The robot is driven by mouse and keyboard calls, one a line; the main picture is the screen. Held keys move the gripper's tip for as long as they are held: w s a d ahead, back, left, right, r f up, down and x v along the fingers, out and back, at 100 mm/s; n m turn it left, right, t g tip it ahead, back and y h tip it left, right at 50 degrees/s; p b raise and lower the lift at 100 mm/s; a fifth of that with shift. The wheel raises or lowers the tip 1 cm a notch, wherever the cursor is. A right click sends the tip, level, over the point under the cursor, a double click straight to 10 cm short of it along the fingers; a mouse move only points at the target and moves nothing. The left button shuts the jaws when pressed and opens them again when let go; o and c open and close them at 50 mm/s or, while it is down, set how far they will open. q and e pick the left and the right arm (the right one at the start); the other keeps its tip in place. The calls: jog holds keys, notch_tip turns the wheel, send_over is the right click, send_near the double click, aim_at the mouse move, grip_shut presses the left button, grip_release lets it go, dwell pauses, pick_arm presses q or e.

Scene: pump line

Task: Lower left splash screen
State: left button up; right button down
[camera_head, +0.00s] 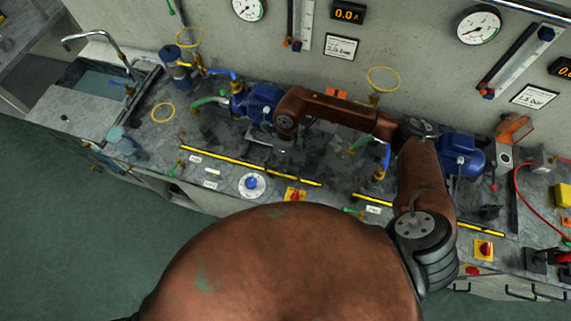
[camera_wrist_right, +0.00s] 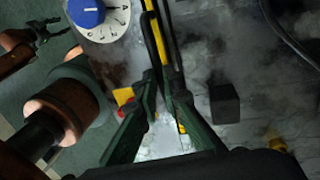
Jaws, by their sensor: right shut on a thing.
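The left splash screen shows as a long yellow-and-black edge strip (camera_head: 235,164) along the left bench; no clear panel can be made out. My right arm reaches across the bench, and its gripper (camera_head: 284,148) is small and dark in the head view, near this strip. In the right wrist view, the green fingers of the right gripper (camera_wrist_right: 165,92) are closed together on the yellow-and-black strip (camera_wrist_right: 160,35). How high the screen stands is unclear. My left gripper (camera_wrist_right: 52,31) shows small at the upper left of the right wrist view, its dark fingers apart and empty.
A white dial with a blue knob (camera_head: 252,184) and a red-yellow switch (camera_head: 295,195) sit in front of the strip. A blue pump (camera_head: 258,103) stands behind it. A second yellow-black strip (camera_head: 430,215) runs to the right. A sink (camera_head: 95,80) is far left.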

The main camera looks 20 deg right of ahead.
jog(key=shift+s+a+f, duration=0.1)
jog(key=shift+s+f, duration=0.1)
jog(key=shift+f, duration=0.05)
jog(key=c, duration=2.4)
grip_release()
jog(key=o, duration=0.3)
jog(key=shift+w, duration=0.15)
jog(key=shift+o, duration=0.3)
notch_tip(320, 180, up, 12)
jog(key=w+d, duration=0.1)
jog(key=w, duration=0.1)
jog(key=shift+d, duration=0.25)
